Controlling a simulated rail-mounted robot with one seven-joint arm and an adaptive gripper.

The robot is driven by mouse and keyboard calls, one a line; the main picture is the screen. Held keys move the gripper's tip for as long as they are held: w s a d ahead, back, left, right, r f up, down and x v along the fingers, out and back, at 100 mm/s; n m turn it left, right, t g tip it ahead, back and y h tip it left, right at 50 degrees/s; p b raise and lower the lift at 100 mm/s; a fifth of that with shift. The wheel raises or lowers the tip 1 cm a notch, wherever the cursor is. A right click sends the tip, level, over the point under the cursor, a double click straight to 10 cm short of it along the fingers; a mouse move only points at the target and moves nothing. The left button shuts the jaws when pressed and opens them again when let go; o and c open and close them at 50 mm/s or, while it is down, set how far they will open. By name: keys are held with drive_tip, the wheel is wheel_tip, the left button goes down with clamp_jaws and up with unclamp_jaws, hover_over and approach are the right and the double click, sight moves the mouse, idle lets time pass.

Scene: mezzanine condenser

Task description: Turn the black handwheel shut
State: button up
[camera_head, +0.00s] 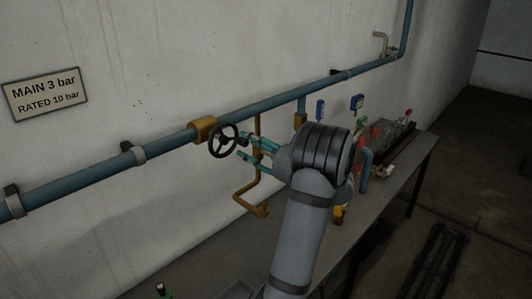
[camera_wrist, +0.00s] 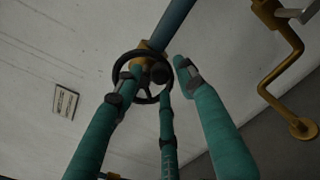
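The black handwheel (camera_head: 221,141) is mounted on a brass valve body (camera_head: 203,128) on the blue wall pipe. In the wrist view the wheel (camera_wrist: 122,58) shows its round rim and a dark knob or hub at its right side. My gripper (camera_head: 247,147) has teal fingers and is just right of the wheel, pointing at it. In the wrist view my gripper (camera_wrist: 155,78) has its fingers spread apart. The left finger overlaps the rim's left part and hides some of it; the right finger is outside the rim. Whether any finger touches the wheel I cannot tell.
The blue pipe (camera_head: 80,181) runs along the wall. A yellow bent pipe (camera_head: 248,195) hangs below it, right of the wheel. A sign (camera_head: 45,94) reads MAIN 3 bar, RATED 10 bar. A grey bench (camera_head: 415,160) carries pipes and valves.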

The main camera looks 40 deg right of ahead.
drive_tip(key=s, duration=0.9)
drive_tip(key=shift+s+d, duration=0.2)
drive_tip(key=shift+d, duration=0.15)
drive_tip(key=w, duration=0.8)
drive_tip(key=w+a, duration=0.1)
drive_tip(key=w, duration=0.3)
drive_tip(key=shift+w, duration=0.1)
drive_tip(key=shift+d+r+n+b, duration=0.1)
drive_tip(key=shift+d+n+b, duration=0.05)
drive_tip(key=shift+n+b, duration=0.4)
drive_tip(key=shift+s+r+n, duration=0.2)
drive_tip(key=shift+s+n, duration=0.05)
drive_tip(key=shift+s, duration=0.7)
drive_tip(key=shift+w, duration=0.1)
drive_tip(key=shift+w, duration=0.1)
